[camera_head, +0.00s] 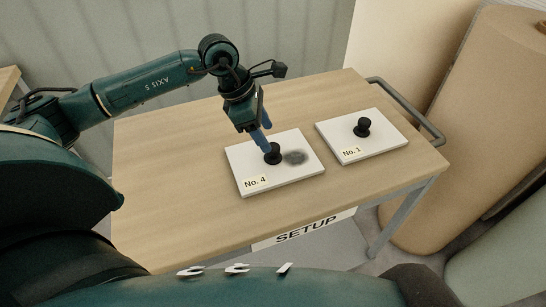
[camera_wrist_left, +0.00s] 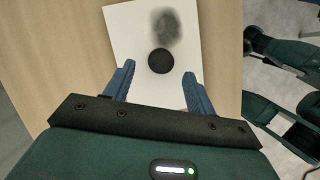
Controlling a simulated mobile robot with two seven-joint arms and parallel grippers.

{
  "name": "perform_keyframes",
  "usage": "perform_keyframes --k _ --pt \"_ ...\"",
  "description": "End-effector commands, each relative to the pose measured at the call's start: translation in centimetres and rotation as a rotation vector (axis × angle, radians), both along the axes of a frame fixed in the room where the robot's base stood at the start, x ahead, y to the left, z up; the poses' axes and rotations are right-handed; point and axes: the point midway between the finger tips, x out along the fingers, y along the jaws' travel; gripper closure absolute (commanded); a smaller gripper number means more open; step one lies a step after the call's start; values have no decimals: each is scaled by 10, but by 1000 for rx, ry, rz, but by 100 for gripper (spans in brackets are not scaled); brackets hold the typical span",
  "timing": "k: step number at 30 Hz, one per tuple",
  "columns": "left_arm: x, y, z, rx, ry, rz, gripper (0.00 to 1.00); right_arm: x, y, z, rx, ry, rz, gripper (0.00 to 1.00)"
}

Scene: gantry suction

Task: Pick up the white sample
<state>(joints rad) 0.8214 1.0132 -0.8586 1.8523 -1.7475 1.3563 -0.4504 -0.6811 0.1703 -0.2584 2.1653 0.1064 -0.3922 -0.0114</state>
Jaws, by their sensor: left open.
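Two white sample boards lie flat on the wooden table, each with a black knob standing on it. The board labelled No. 4 (camera_head: 245,161) is nearer and has a dark grey smudge (camera_head: 295,157) beside its knob (camera_head: 272,154). The board labelled No. 1 (camera_head: 385,136) is clean, with its knob (camera_head: 362,127) near the middle. My left gripper (camera_head: 262,140) points down just above the No. 4 knob. In the left wrist view my left gripper (camera_wrist_left: 158,88) is open, its blue fingers apart on either side below the knob (camera_wrist_left: 161,61). My right gripper is out of view.
The table (camera_head: 180,190) has bare wood left of and in front of the boards. A metal rail (camera_head: 408,108) runs along its right end. A SETUP sign (camera_head: 303,230) is on the front edge. Large tan padded panels (camera_head: 470,120) stand at right.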

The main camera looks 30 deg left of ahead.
Motion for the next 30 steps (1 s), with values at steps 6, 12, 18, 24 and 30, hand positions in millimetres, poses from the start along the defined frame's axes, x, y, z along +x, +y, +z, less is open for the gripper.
perform_keyframes --k 6,12,18,24,30 --pt "0 -9 -18 -2 3 -2 44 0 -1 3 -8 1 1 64" --pt "4 -19 -45 -2 2 1 44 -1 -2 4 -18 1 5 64" --pt "5 -22 -51 -1 0 0 44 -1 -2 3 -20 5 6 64" --pt "5 -21 -51 -1 0 0 51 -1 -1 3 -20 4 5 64" --pt "5 -21 -51 -1 0 0 67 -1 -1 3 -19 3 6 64"
